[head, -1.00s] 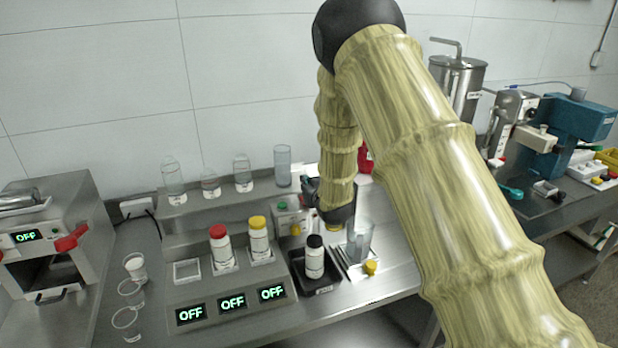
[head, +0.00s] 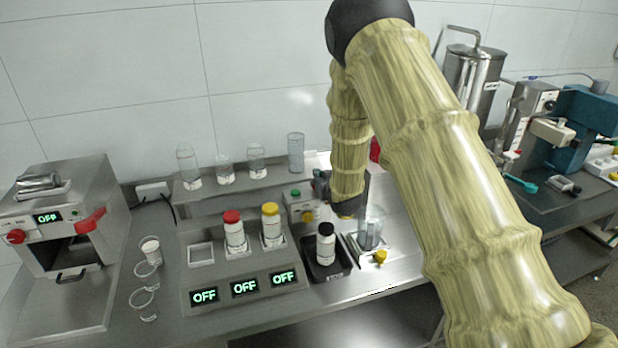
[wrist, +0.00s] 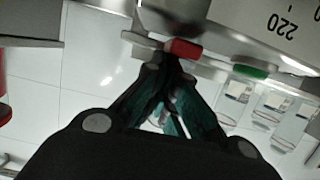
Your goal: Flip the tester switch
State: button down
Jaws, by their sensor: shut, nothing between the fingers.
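A small pale box with a green button, which looks like the tester (head: 300,207), stands at the back of the bench, right of the yellow-capped bottle. The wrist view shows its likely face (wrist: 265,25) upside down, with "220" lettering, a red button or rocker (wrist: 183,48) and a green one (wrist: 250,71). My gripper (wrist: 160,60) is shut and empty, its dark fingertips close to the red part; I cannot tell if they touch. In the head view my gripper (head: 322,186) is at the box's right side, partly hidden by my arm. Which part is the switch is unclear.
A red-capped bottle (head: 234,234) and a yellow-capped bottle (head: 271,226) stand left of the box. A black-capped bottle (head: 326,245) and a glass beaker (head: 371,228) stand in front. Glassware lines the back shelf (head: 215,203).

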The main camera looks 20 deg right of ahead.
jog(key=shift+w+a+f, duration=0.1)
jog(key=shift+d, duration=0.2)
jog(key=shift+s, duration=0.2)
jog(key=shift+s, duration=0.7)
jog(key=r, duration=0.1)
jog(key=r+p, duration=0.1)
jog(key=r, duration=0.2)
jog(key=shift+w+a+r+p, duration=0.1)
jog(key=shift+w+r+p, duration=0.1)
jog(key=shift+w+p, duration=0.15)
jog(key=shift+s+b, duration=0.35)
jog(key=shift+b, duration=0.1)
jog(key=r+b+v, duration=0.1)
jog(key=b+v, duration=0.2)
jog(key=v, duration=0.6)
